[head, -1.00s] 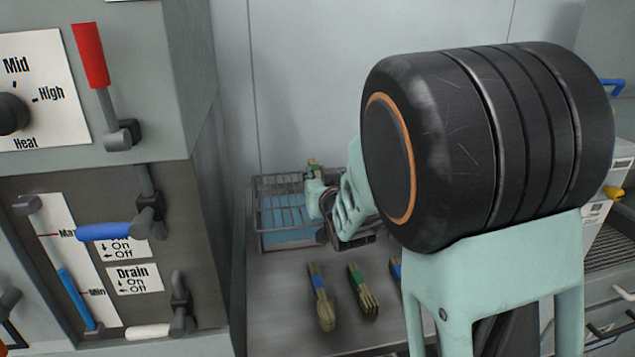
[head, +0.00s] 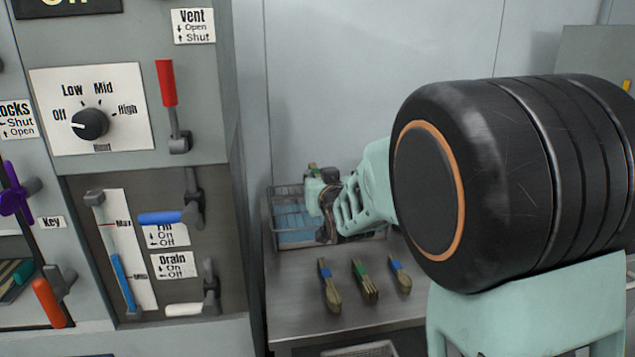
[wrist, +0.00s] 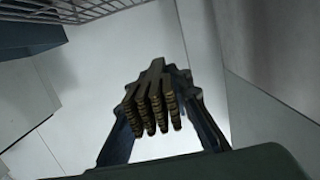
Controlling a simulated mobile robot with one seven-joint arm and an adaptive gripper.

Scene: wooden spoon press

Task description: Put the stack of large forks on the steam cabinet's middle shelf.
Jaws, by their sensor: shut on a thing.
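My gripper (head: 326,196) is over the wire basket on the counter, partly hidden by my own arm. In the wrist view, my gripper (wrist: 160,86) is shut on the stack of large forks (wrist: 155,106), with the tines of several stacked forks between the fingers. In the head view, only a small greenish bit shows above the gripper, and the stack is mostly hidden. The steam cabinet (head: 212,85) stands at the left, with dial, levers and gauge facing me. An opening with a shelf edge shows at the far left; I cannot tell which shelf is the middle one.
The wire basket (head: 285,205) with a blue inside stands at the counter's back. On the metal counter (head: 300,322) lie a blue-banded stack (head: 328,286), a green-banded fork stack (head: 365,280) and another blue-banded stack (head: 399,276). A red lever (head: 167,85) and an orange-handled lever (head: 48,303) stick out from the cabinet.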

